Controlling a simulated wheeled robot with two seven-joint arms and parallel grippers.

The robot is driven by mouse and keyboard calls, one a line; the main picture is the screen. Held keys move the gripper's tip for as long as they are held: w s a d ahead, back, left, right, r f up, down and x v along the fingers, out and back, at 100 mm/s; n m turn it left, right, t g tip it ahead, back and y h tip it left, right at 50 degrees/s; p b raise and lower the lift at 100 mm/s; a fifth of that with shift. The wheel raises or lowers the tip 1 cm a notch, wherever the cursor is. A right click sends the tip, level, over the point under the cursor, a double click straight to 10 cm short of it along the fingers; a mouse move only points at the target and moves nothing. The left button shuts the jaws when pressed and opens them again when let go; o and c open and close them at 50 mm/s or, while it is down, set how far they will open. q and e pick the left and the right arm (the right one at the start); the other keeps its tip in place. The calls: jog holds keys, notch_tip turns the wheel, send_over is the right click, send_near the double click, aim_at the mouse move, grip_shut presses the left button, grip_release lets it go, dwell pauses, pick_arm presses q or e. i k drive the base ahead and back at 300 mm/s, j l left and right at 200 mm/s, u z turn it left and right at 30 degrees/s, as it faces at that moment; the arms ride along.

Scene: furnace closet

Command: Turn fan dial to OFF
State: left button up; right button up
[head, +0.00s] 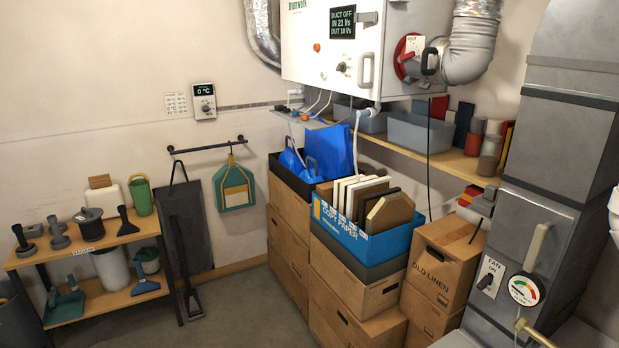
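The fan dial (487,281) is a small dark knob on a white plate marked FAN. The plate is on the front of the grey furnace cabinet (520,225) at the lower right. Lettering that looks like ON shows under the word FAN. The knob's exact pointing direction is too small to tell. Neither of my grippers shows in the head view, so nothing is seen touching the dial.
A round gauge (524,290) and an upright handle (536,247) are right of the dial. The OLD LINEN box (441,265) stands close on its left. A blue copy paper box (360,236) sits on stacked cartons. Floor (245,310) is clear at centre-left.

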aim_at(342, 67)
jog(key=i+j, duration=0.1)
jog(key=i, duration=0.85)
jog(key=i+l, duration=0.2)
jog(key=i+z, duration=0.05)
jog(key=i, duration=0.05)
